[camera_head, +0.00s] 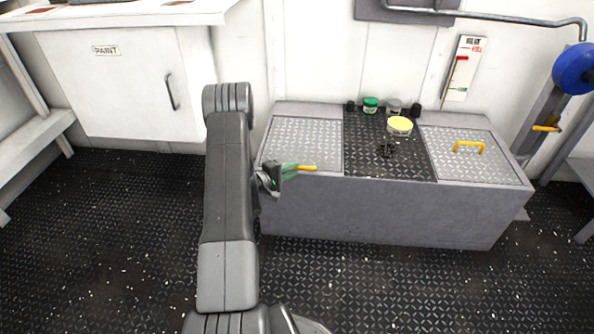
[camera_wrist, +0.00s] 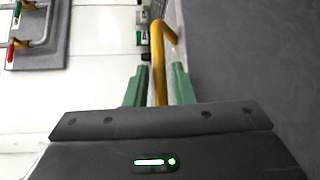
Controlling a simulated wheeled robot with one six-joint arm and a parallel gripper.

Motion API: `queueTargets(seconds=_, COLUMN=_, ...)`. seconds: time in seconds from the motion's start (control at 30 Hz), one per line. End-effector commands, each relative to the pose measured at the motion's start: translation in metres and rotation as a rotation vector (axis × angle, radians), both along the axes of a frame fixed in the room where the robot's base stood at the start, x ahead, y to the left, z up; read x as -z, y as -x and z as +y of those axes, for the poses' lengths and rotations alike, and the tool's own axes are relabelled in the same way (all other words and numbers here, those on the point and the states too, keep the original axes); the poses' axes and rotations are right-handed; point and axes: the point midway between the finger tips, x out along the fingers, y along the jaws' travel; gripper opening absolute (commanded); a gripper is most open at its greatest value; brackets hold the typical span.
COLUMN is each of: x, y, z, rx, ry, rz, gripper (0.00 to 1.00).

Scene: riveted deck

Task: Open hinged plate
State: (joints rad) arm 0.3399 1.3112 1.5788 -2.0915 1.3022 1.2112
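The left hinged plate (camera_head: 303,142) is a silver diamond-tread panel lying flat and closed in the top of the grey bench box. Its yellow handle (camera_head: 306,168) is at the front edge, partly hidden by my gripper. My gripper (camera_head: 293,169) is at that handle, reaching in from the left. A second tread plate (camera_head: 478,160) with a yellow handle (camera_head: 469,146) lies flat at the right.
The dark middle strip of the bench box (camera_head: 385,165) carries a yellow-lidded tub (camera_head: 399,126), a green-lidded jar (camera_head: 370,104) and small dark items. A white paint cabinet (camera_head: 130,85) stands left. A blue wheel (camera_head: 574,69) is at the right. Front floor is clear.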

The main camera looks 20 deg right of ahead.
Motion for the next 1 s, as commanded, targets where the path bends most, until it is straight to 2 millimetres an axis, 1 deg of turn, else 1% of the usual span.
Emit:
queueTargets(seconds=0.03, x=0.003, y=-0.001, z=-0.009, rx=0.002, ry=0.001, rz=-0.002, gripper=0.22)
queueTargets(seconds=0.2, x=0.004, y=-0.005, z=-0.024, rx=0.001, ry=0.0, rz=-0.001, gripper=0.22)
queueTargets(seconds=0.33, x=0.004, y=-0.006, z=-0.027, rx=-0.001, ry=0.0, rz=0.001, gripper=0.22)
queueTargets(seconds=0.57, x=0.004, y=-0.006, z=-0.027, rx=-0.001, ry=0.0, rz=0.0, gripper=0.22)
queueTargets(seconds=0.6, x=0.004, y=-0.006, z=-0.027, rx=-0.001, ry=0.0, rz=0.0, gripper=0.15)
queueTargets(seconds=0.67, x=0.004, y=-0.006, z=-0.027, rx=-0.001, ry=0.0, rz=0.0, gripper=0.03)
queueTargets(seconds=0.7, x=0.004, y=-0.006, z=-0.027, rx=-0.001, ry=0.0, rz=0.0, gripper=0.0)
queueTargets(seconds=0.9, x=0.003, y=-0.006, z=-0.027, rx=0.0, ry=-0.001, rz=0.001, gripper=0.0)
queueTargets(seconds=1.0, x=-0.001, y=-0.006, z=-0.027, rx=0.0, ry=-0.005, rz=0.006, gripper=0.0)
